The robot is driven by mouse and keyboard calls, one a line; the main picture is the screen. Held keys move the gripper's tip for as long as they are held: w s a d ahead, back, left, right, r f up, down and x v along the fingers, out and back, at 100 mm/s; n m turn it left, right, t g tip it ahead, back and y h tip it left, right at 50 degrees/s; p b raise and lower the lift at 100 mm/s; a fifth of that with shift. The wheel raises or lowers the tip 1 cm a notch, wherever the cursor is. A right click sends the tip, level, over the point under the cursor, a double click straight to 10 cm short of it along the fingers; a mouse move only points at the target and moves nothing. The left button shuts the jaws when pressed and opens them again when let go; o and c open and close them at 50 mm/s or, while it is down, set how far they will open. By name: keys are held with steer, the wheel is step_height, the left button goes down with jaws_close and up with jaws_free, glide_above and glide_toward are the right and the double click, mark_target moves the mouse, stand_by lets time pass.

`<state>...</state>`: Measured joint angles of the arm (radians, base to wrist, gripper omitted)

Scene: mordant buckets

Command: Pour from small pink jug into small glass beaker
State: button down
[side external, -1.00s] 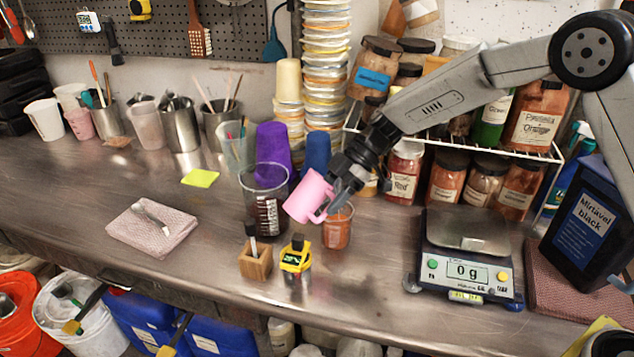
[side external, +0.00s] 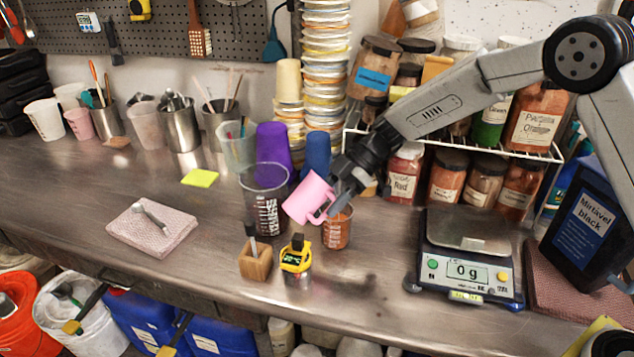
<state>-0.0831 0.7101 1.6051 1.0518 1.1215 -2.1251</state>
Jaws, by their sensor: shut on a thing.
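The small pink jug (side external: 308,198) is held in the air, tilted, with its handle on the lower right side. My gripper (side external: 334,196) is shut on it at the handle side. A small glass beaker (side external: 337,232) with orange-brown contents stands on the bench below my gripper, partly hidden by the jug and fingers. A larger clear beaker (side external: 264,200) with white markings and dark contents stands just left of the jug. No stream of liquid is visible, and I cannot see into the jug.
A wooden block (side external: 255,262) with a tool in it and a yellow device (side external: 296,256) stand in front. A scale (side external: 466,255) reading 0 g is to the right. Purple (side external: 273,145) and blue (side external: 316,152) cups stand behind. The bench front left of the block is clear.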

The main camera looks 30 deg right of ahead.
steer(key=shift+f+y, duration=0.15)
steer(key=shift+y, duration=0.15)
stand_by(0.5)
steer(key=shift+d+r+y, duration=0.2)
steer(key=shift+y, duration=0.6)
stand_by(1.6)
steer(key=shift+d+f+y, duration=0.1)
steer(key=shift+f+y, duration=0.2)
steer(key=shift+y, duration=0.2)
stand_by(0.9)
steer(key=shift+a+r+h, duration=0.2)
steer(key=shift+r+h, duration=0.3)
steer(key=shift+h, duration=0.1)
steer(key=shift+a+f+h, duration=0.1)
steer(key=shift+f+h, duration=0.2)
steer(key=shift+h, duration=0.3)
steer(key=shift+r+h, duration=0.15)
steer(key=shift+h, duration=0.45)
steer(key=shift+r, duration=0.1)
